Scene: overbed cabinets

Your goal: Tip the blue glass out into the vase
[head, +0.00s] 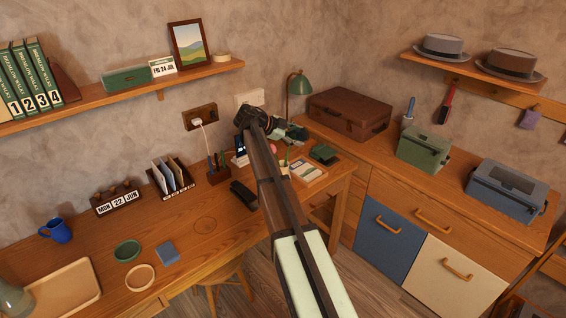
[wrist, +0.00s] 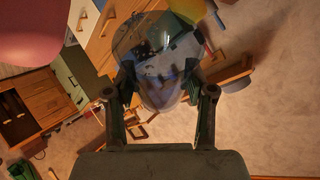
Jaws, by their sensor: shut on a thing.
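My gripper (wrist: 155,115) is shut on a clear, faintly blue glass (wrist: 158,60), which fills the space between its two fingers in the wrist view. I see the room through the glass; whether anything is inside it I cannot tell. In the head view my gripper (head: 292,132) is above the back of the desk, near the green lamp, and my arm hides much of that area. A large pinkish-red rounded thing (wrist: 35,25) is close by at the upper left of the wrist view. A small pink patch (head: 272,149) shows beside my arm in the head view. I cannot tell whether either is the vase.
The green lamp (head: 299,85) stands close to my gripper. A brown suitcase (head: 348,114) is on the cabinet to the right. A pen holder (head: 218,169) and letter rack (head: 172,178) stand left of my arm. The desk's front middle (head: 205,227) is mostly clear.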

